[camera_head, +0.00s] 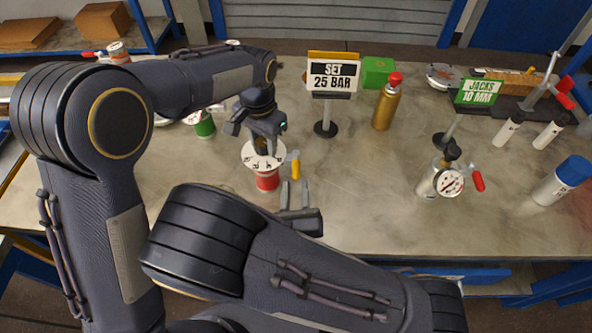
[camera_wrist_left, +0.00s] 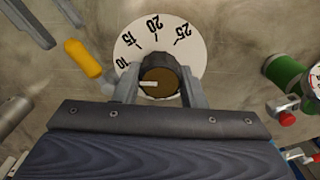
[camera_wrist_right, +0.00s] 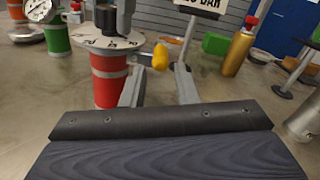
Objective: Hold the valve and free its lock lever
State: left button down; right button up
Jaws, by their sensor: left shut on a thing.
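The valve (camera_head: 267,182) stands upright on the bench, with a red and white body and a white numbered dial (camera_wrist_left: 193,50). My left gripper (camera_wrist_left: 158,82) is shut on the valve's dark knob (camera_wrist_left: 157,74) from above. A white mark on the knob points left, below the 10. The yellow lock lever (camera_head: 295,166) sticks out from the valve's side; it also shows in the right wrist view (camera_wrist_right: 160,56). My right gripper (camera_head: 294,187) is open and empty, with its fingertips just in front of the lever. I see no clear contact between them.
A sign (camera_head: 333,76) reading "SET 25 BAR" stands behind the valve. A gold bottle (camera_head: 386,107) with a red cap and a green box (camera_head: 377,72) are to its right. A green vessel (camera_head: 205,126) stands left. A gauge vessel (camera_head: 447,182) stands right; bench between is clear.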

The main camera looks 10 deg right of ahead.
aim_at(296, 180)
jog(key=w, duration=0.3)
jog(key=w+d, duration=0.1)
jog(key=w, duration=0.1)
jog(key=shift+w, duration=0.1)
grip_shut()
